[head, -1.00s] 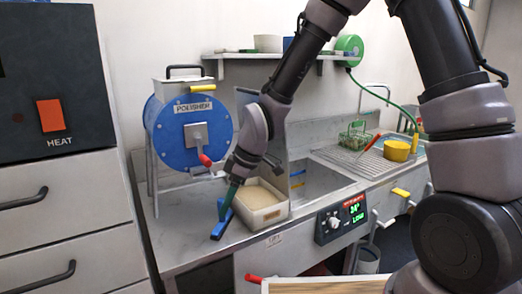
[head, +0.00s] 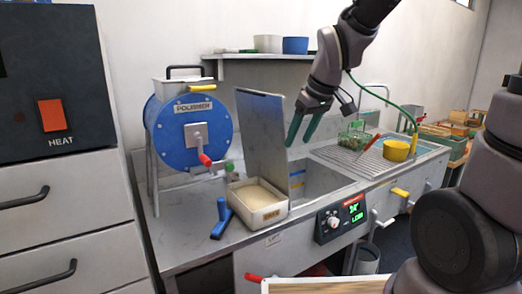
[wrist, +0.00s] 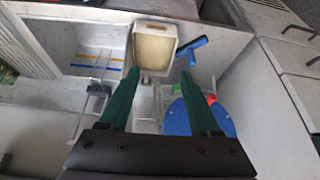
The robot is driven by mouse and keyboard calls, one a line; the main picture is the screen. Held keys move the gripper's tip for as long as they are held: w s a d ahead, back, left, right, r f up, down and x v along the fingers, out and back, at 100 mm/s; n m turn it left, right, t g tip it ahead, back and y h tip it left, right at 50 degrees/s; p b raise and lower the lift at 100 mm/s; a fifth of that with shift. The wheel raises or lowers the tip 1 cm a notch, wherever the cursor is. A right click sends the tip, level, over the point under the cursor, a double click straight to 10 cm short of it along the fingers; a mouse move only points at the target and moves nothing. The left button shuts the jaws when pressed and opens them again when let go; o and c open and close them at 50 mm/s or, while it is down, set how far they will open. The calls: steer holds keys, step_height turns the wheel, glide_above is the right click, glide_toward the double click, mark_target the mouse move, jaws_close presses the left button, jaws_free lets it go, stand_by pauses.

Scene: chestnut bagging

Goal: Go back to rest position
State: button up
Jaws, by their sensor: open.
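My gripper (head: 303,129) is open and empty, its two green fingers hanging in the air above the sink, just right of the upright grey panel (head: 262,130) in the head view. In the wrist view my gripper (wrist: 165,105) also shows nothing between its fingers. A blue-handled tool (head: 221,219) lies on the counter, left of a white tray (head: 283,213) with pale contents. The tool (wrist: 190,50) and the tray (wrist: 176,32) also show in the wrist view, beyond the fingertips.
A blue polisher drum (head: 188,133) stands on the counter at the left. The sink (head: 318,180) is at the middle, with a green basket (head: 356,140) and yellow pot (head: 397,149) on the drainer. A shelf (head: 240,55) with bowls runs along the wall.

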steer(key=s+d+r+m+t, duration=0.1)
steer(key=s+d+r+m, duration=0.4)
steer(key=d, duration=0.2)
steer(key=s+d+r+m+t, duration=0.2)
steer(key=s+d+r+m, duration=0.2)
steer(key=d+r+m, duration=0.2)
steer(key=shift+s+d+h, duration=0.4)
steer(key=shift+d, duration=0.5)
steer(key=shift+r, duration=0.1)
